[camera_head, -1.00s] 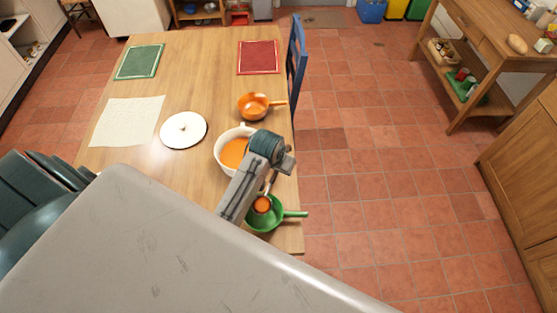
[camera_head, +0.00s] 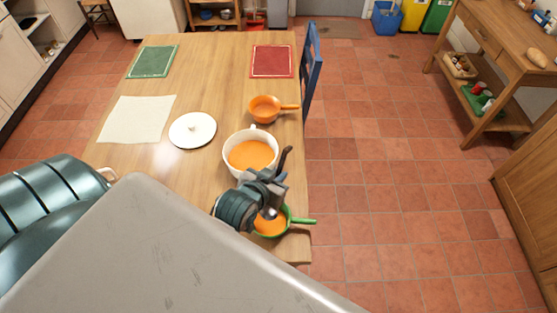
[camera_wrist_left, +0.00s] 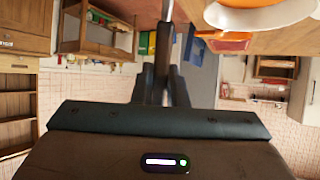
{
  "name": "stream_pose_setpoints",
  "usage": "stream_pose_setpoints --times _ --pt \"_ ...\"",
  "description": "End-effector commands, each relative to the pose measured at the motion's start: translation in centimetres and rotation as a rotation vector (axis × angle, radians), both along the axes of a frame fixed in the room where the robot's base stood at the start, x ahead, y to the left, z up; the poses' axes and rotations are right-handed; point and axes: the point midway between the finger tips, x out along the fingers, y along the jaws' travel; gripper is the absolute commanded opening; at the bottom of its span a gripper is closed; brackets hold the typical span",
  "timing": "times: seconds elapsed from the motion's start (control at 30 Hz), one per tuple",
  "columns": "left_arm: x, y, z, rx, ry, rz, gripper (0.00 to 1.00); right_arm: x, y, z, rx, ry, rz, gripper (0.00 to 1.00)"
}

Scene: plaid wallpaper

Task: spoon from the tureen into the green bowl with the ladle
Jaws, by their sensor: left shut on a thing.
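The white tureen (camera_head: 226,155) holds orange soup and stands near the right edge of the wooden table. The green bowl (camera_head: 303,221), with a side handle, stands in front of it with orange soup inside. My left gripper (camera_head: 272,177) is between the two, shut on the dark handle of the ladle (camera_head: 285,158). The ladle's metal cup (camera_head: 268,213) hangs over the green bowl and looks tilted; its inside is hard to see. My arm hides part of the green bowl. The left wrist view shows my fingers (camera_wrist_left: 165,76) closed on the handle. My right gripper is not in view.
An orange bowl (camera_head: 264,109) with a handle stands behind the tureen, and a white lid (camera_head: 191,131) lies to its left. A cream mat (camera_head: 135,119), a green mat (camera_head: 152,62) and a red mat (camera_head: 272,61) lie flat. A blue chair (camera_head: 311,70) stands at the right edge.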

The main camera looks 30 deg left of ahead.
Motion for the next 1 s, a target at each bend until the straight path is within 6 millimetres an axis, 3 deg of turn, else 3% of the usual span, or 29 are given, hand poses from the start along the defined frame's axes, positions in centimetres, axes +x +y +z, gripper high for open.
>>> stream_pose_setpoints --times 0.03,0.5,0.57,1.0 --pt "0.2 0.0 0.8 0.000 0.014 -0.001 0.00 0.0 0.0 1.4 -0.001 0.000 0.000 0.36" --pt "2.0 0.1 1.0 -0.005 0.193 0.000 0.00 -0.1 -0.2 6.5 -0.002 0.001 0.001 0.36" --pt "2.6 0.1 0.4 -0.006 0.233 0.000 0.00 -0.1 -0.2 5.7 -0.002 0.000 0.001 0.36" --pt "5.6 0.2 0.5 -0.016 0.547 0.000 0.00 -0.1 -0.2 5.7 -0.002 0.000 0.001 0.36"
